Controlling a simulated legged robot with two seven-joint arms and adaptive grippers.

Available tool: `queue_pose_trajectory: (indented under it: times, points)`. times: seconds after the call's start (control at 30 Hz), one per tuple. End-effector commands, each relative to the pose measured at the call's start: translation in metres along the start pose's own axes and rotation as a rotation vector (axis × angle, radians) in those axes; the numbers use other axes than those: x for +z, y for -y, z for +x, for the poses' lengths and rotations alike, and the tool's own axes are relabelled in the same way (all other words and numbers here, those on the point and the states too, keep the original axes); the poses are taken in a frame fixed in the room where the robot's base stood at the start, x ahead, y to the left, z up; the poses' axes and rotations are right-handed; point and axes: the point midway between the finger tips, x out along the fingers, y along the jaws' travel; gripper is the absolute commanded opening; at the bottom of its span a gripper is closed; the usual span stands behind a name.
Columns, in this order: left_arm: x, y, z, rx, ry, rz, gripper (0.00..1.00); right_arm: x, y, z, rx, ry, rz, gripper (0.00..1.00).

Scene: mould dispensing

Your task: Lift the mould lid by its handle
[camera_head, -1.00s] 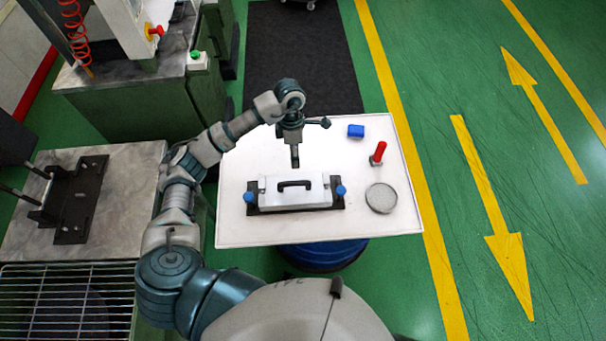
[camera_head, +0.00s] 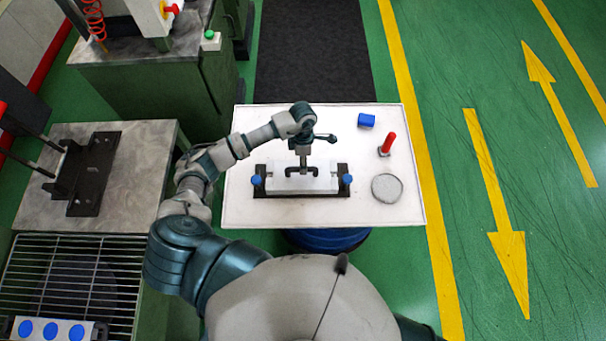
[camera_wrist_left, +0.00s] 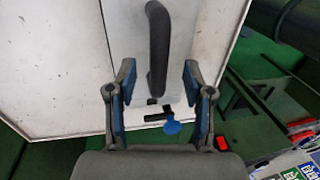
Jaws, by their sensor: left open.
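The mould (camera_head: 262,190) stands on the white table, with a pale block-shaped lid (camera_head: 328,182) and a blue knob (camera_head: 345,179) at each end. The lid carries a black arched handle (camera_head: 317,170), which also shows as a dark bar (camera_wrist_left: 158,45) in the left wrist view. My left gripper (camera_head: 303,160) is over the handle. In the left wrist view its fingers (camera_wrist_left: 159,68) are spread, one on each side of the handle's near end, with gaps visible. The lid is seated on the mould. My right gripper is out of view.
The white table (camera_head: 245,210) also holds a blue block (camera_head: 366,121), a red-handled tool (camera_head: 388,142) and a round grey dish (camera_head: 387,188), all right of the mould. A grey bench (camera_head: 140,175) with a black fixture (camera_head: 92,175) and a wire rack (camera_head: 75,275) are at left.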

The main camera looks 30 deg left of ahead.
Motion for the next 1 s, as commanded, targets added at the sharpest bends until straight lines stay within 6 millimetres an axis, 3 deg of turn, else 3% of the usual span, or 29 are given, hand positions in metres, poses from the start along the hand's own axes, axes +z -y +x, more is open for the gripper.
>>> queue_pose_trajectory:
  times: [0.2,0.5,0.57,0.7,0.73,1.0]
  points:
    - [-0.003,0.001,0.034,-0.004,-0.001,-0.001,0.52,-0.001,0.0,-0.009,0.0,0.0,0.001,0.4]
    - [-0.002,0.0,0.041,-0.001,-0.002,-0.001,0.52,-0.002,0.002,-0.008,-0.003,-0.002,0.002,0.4]
    - [-0.002,0.001,0.041,0.0,-0.002,-0.001,0.39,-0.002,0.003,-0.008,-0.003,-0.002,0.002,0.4]
    - [-0.001,0.001,0.041,0.0,-0.002,-0.001,0.04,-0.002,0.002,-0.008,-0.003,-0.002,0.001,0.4]
    - [-0.001,0.001,0.041,0.0,-0.002,-0.001,0.0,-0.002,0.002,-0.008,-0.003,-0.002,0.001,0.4]
    - [-0.001,0.0,0.039,0.0,0.002,0.001,0.0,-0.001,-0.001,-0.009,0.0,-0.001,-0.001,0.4]
